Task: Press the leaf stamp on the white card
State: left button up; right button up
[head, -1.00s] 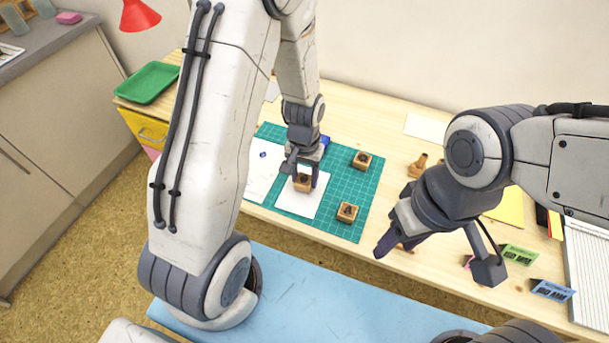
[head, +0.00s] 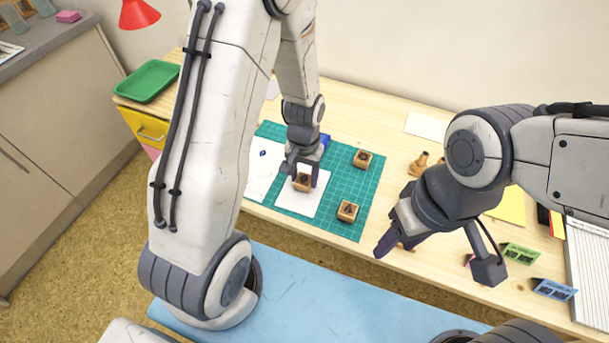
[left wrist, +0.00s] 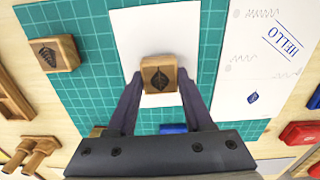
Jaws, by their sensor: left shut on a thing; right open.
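My left gripper (head: 303,180) is shut on a wooden stamp (head: 302,183) over the white card (head: 297,204). In the left wrist view the held stamp (left wrist: 159,75) shows a dark leaf mark on its top, between the two fingers (left wrist: 158,88). No print shows on the visible part of the card. My right gripper (head: 438,247) is open, over the right front of the table.
Two other stamps stand on the green mat (head: 340,185): one at the back (head: 362,159), one at the front right (head: 347,211). A blue inkpad (left wrist: 172,128) is partly hidden behind my left gripper. A printed sheet (left wrist: 262,55) lies beside the card.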

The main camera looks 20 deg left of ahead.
pick_arm(q)
jog(key=shift+f, duration=0.4)
jog(key=shift+f, duration=0.1)
dwell(1.3)
jog(key=shift+r, duration=0.2)
jog(key=shift+r+p, duration=0.45)
jog(key=shift+p, duration=0.05)
jog(key=shift+r, duration=0.1)
notch_tip(320, 180, up, 5)
jog(key=p, duration=0.5)
jog(key=shift+r, duration=0.2)
dwell(0.6)
